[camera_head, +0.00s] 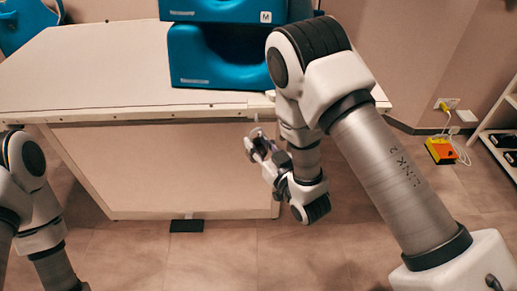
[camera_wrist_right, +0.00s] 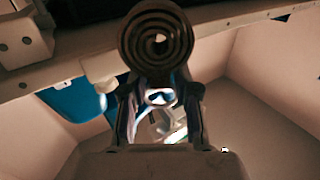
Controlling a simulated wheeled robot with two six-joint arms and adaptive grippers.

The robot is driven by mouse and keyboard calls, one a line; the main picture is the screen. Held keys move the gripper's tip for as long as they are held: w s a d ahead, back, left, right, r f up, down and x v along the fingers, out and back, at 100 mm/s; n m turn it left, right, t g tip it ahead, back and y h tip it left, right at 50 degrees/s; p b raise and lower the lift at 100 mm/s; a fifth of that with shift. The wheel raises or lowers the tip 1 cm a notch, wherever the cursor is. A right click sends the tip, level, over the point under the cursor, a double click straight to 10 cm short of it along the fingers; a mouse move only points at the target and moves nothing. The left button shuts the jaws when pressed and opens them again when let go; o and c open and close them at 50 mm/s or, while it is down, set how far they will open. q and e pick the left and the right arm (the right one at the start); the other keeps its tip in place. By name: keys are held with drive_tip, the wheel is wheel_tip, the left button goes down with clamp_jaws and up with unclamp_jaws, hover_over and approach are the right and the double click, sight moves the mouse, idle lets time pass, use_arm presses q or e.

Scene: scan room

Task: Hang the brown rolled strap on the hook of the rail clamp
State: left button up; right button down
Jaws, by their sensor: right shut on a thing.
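In the right wrist view, the brown rolled strap (camera_wrist_right: 155,38) shows as a spiral coil with an open centre, at the top middle. My right gripper (camera_wrist_right: 160,100) is shut on the strap's lower part, with a finger on each side. In the head view, my right gripper (camera_head: 262,152) is in front of the table's front panel, below the edge. The strap is too small there to make out clearly. A pale block (camera_wrist_right: 20,38) on the rail at the upper left of the wrist view looks like the rail clamp; I cannot clearly tell its hook. The coil appears apart from this block. My left gripper is out of view.
A rail (camera_wrist_right: 60,72) runs along the table edge. Blue containers (camera_head: 215,58) stand on the white table (camera_head: 90,75). A yellow-orange box (camera_head: 440,150) with cables lies on the floor at right.

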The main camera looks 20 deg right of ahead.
drive_tip(key=w+d+f+b, duration=0.1)
drive_tip(key=w+d, duration=0.1)
drive_tip(key=w, duration=0.4)
drive_tip(key=shift+b, duration=0.4)
drive_tip(key=shift+w+f, duration=0.1)
idle(0.6)
